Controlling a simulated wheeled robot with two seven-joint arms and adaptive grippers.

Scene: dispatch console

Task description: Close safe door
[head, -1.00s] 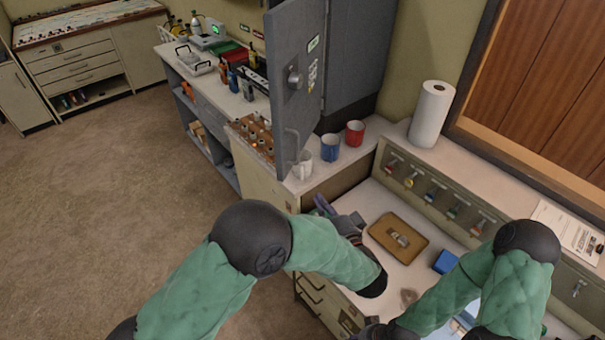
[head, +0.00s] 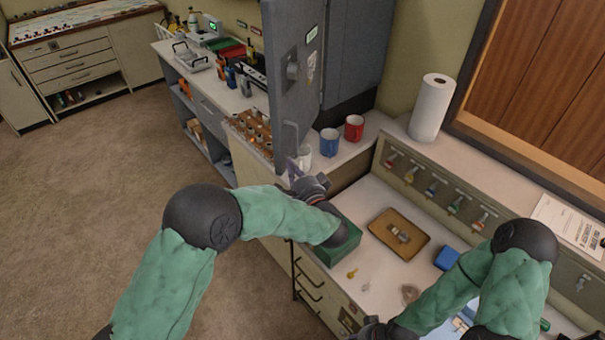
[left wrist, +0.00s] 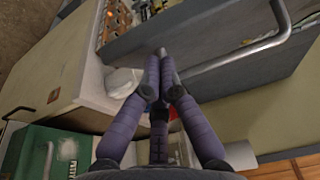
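The grey safe door (head: 285,50) stands open in the head view, and the safe's dark body (head: 352,55) is behind it to the right. A bar handle (head: 291,140) is low on the door; it also shows in the left wrist view (left wrist: 245,48). My left gripper (head: 296,170) is just below the handle. In the left wrist view, its purple fingers (left wrist: 160,70) converge with their tips close together, beside the near end of the bar. No clear grip on the bar shows. My right gripper (head: 376,331) is mostly hidden at the bottom edge.
A white mug (head: 304,156), a blue mug (head: 329,142) and a red mug (head: 354,127) stand near the door's lower edge. A green box (head: 343,243) lies under my left forearm. A brown tray (head: 399,234) is on the desk. Open floor lies left.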

